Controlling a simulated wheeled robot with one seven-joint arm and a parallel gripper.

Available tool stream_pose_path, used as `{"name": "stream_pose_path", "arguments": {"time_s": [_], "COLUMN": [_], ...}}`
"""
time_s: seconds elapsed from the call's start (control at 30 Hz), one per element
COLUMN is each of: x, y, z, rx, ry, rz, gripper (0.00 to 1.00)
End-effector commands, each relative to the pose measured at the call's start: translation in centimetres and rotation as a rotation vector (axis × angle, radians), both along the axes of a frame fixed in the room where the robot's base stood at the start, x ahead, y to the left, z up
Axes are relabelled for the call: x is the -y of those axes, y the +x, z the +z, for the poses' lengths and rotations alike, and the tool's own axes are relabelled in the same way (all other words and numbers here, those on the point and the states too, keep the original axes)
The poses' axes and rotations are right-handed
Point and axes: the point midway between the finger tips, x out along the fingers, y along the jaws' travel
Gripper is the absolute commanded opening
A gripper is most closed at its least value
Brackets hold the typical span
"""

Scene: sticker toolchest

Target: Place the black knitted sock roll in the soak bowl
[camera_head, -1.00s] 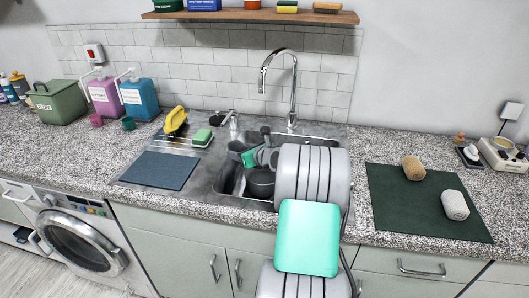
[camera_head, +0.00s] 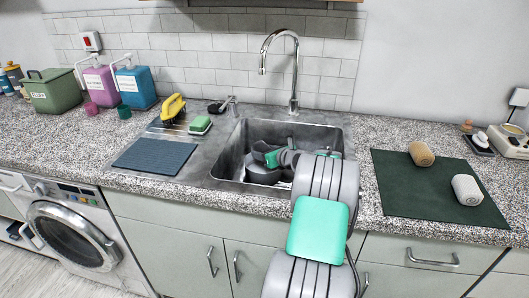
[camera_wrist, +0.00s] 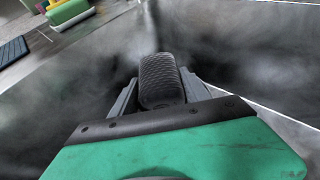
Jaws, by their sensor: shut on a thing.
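In the wrist view, the black knitted sock roll (camera_wrist: 161,82) sits upright between the two grey fingers of my gripper (camera_wrist: 160,92), which is shut on it. Smudged grey metal of the sink lies around and behind it. In the head view, my arm reaches into the steel sink basin (camera_head: 228,165), the only bowl-like thing I can make out and likely the soak bowl. My arm hides much of the basin's right side.
A tall tap (camera_head: 294,75) stands behind the basin. A green sponge (camera_head: 200,124), a yellow brush (camera_head: 173,107) and a blue-grey mat (camera_head: 155,155) lie left of it. A dark green mat (camera_head: 400,200) at right bears a tan roll (camera_head: 421,153) and a white roll (camera_head: 467,190).

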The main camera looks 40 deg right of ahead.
Motion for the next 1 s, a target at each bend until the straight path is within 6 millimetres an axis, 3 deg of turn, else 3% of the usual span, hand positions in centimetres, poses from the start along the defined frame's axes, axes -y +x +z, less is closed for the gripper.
{"name": "stream_pose_path", "arguments": {"time_s": [0.03,0.13,0.47,0.5,0.8,1.0], "x": [0.0,0.0,0.0,0.0,0.0,0.0], "y": [0.0,0.0,0.0,0.0,0.0,0.0], "z": [-1.4,-2.2,-2.4,-2.4,-2.5,-2.5], "rx": [0.001,0.001,0.001,0.001,0.000,0.000], "ry": [-0.001,-0.001,-0.001,-0.001,0.000,0.000], "rz": [0.000,0.000,0.000,0.000,0.000,0.000], "gripper": [0.14,0.14,0.14,0.55,0.79,0.79]}}
